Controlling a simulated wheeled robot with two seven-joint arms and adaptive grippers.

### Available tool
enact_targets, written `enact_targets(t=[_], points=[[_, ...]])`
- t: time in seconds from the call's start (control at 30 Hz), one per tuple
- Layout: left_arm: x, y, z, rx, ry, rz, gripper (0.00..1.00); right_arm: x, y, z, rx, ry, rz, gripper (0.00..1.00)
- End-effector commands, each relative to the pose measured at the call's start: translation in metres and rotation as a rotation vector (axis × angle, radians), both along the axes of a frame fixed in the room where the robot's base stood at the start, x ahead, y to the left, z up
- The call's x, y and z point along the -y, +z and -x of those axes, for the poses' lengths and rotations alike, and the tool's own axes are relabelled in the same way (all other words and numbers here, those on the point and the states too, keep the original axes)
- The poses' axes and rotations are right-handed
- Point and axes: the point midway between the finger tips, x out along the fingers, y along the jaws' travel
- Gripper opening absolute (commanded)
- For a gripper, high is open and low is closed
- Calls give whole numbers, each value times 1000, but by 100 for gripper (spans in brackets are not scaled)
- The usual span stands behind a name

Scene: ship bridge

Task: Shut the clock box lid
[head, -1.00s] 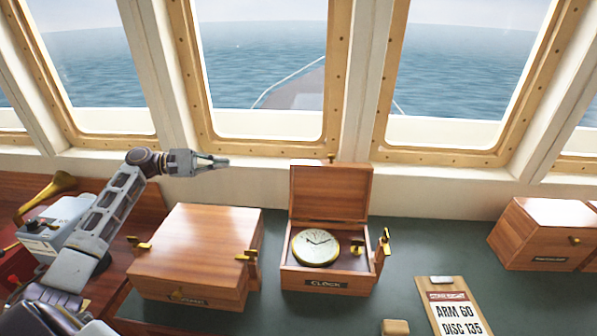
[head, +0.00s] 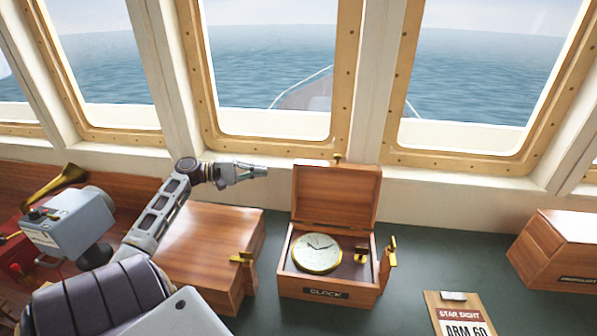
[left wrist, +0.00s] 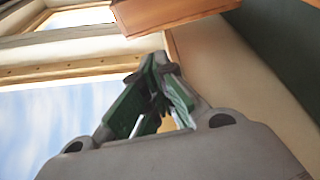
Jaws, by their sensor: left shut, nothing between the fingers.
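The clock box (head: 327,292) stands on the dark green counter in the head view, with a label reading CLOCK on its front. Its lid (head: 336,193) is open and stands upright at the back. A round brass clock (head: 317,253) lies inside, with a small brass fitting beside it. My left gripper (head: 266,170) is shut and empty, just left of the lid near its top edge, apart from it in the picture. The left wrist view shows the shut fingers (left wrist: 158,62) and a wooden piece (left wrist: 175,12) above them, likely the lid. My right gripper is not in view.
A closed wooden box (head: 205,240) stands left of the clock box, under my left arm. Another wooden box (head: 565,248) is at the right. A clipboard (head: 462,318) lies at the front right. The window wall rises behind.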

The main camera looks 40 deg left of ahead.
Motion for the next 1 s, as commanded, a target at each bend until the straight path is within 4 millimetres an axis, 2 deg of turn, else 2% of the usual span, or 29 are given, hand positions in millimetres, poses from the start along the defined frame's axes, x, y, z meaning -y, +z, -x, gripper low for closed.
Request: enact_targets(t=[0.47,1.0], points=[[4,1,-4,0,-2,0,0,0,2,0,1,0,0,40],[36,-2,-42,0,-3,1,0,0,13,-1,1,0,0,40]])
